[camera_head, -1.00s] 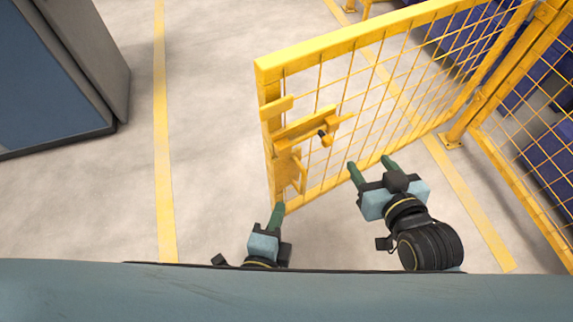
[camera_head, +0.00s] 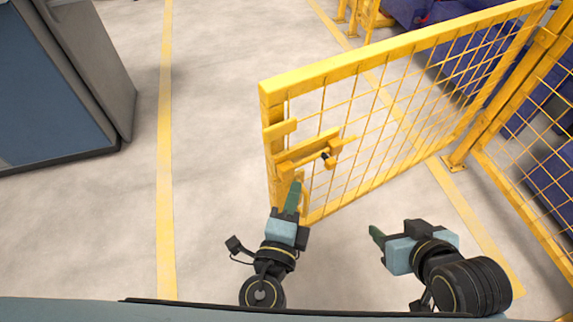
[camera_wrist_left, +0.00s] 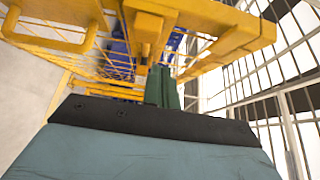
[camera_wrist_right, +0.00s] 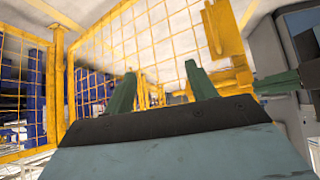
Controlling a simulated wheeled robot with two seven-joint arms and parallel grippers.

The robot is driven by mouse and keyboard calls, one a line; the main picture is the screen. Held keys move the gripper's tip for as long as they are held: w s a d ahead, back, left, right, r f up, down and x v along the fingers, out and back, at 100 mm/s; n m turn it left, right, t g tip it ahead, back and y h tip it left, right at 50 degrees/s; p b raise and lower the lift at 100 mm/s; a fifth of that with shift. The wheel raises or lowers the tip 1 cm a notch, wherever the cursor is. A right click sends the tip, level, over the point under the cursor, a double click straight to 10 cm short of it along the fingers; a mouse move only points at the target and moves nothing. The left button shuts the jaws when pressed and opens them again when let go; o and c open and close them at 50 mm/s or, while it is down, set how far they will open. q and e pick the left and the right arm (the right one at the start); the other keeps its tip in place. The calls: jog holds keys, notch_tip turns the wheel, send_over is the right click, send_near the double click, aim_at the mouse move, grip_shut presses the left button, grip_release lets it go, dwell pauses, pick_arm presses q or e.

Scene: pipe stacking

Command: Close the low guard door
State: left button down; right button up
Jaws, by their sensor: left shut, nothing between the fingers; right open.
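The low guard door (camera_head: 400,48) is a yellow frame with wire mesh. It stands open, swung out from the hinge post at the right. Its latch (camera_head: 308,148) and a pull handle are at the free left end. My left gripper (camera_head: 293,190) is shut and empty, with its green fingertips close to the handle at the door's free edge; I cannot tell whether they touch. In the left wrist view the shut fingers (camera_wrist_left: 161,88) point at the yellow latch parts. My right gripper (camera_head: 374,232) is open and empty, on the near side of the door, apart from it. Its spread fingers (camera_wrist_right: 162,92) show in the right wrist view.
A fixed mesh fence (camera_head: 535,160) continues from the post at the right, with blue equipment behind it. A blue and grey cabinet (camera_head: 50,100) stands at the left. The floor between cabinet and door is clear, with a yellow line (camera_head: 164,150).

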aim_at(291, 155)
pick_arm(q)
jog(key=w, duration=0.2)
jog(key=w+a+p, duration=0.1)
jog(key=w, duration=0.2)
jog(key=shift+w, duration=0.1)
jog(key=shift+w+a, duration=0.35)
jog(key=shift+w, duration=0.05)
pick_arm(e)
jog(key=s+d+f+g+h, duration=0.1)
jog(key=s+d+f+g, duration=0.2)
jog(key=s, duration=0.4)
jog(key=shift+s+g, duration=0.2)
jog(key=shift+g, duration=0.7)
